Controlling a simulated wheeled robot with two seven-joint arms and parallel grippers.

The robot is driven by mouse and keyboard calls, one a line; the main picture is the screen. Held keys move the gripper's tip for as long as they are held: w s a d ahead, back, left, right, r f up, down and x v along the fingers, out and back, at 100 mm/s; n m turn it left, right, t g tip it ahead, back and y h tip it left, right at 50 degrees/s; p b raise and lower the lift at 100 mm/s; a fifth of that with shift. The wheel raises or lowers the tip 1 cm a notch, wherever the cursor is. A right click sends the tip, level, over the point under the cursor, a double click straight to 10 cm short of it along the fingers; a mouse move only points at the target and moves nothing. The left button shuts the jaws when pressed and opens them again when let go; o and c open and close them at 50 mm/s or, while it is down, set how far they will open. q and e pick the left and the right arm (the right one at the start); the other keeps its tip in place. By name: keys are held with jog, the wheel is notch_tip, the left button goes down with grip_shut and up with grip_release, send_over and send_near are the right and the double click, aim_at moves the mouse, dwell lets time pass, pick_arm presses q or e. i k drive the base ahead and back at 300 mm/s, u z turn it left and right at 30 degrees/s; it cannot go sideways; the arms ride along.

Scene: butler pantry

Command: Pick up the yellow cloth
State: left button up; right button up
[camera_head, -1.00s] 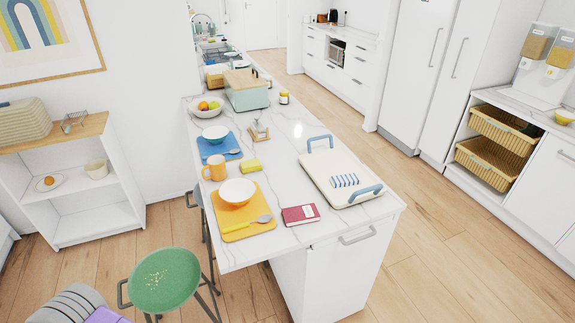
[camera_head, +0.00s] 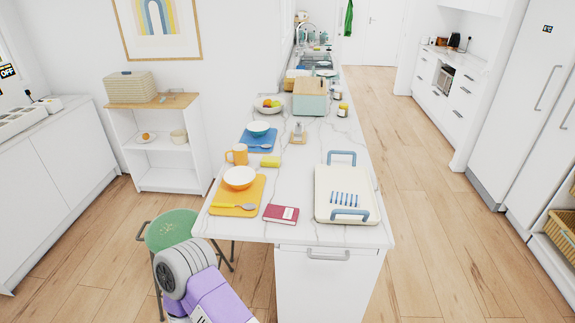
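A small folded yellow piece (camera_head: 270,161), which looks like the yellow cloth, lies on the white marble counter (camera_head: 305,165). It is right of the orange mug (camera_head: 237,154) and beyond the orange placemat (camera_head: 220,205). It is too small in view to tell cloth from sponge. A purple and grey part of my arm shows at the bottom, left of the counter's near end. Neither of my grippers is in view.
A red book (camera_head: 281,214) and a cream tray with blue handles (camera_head: 326,190) lie near the counter's front. A green stool (camera_head: 171,231) stands at the left side. Floor right of the counter is clear.

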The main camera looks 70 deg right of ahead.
aim_at(266, 161)
jog(key=z, duration=1.4)
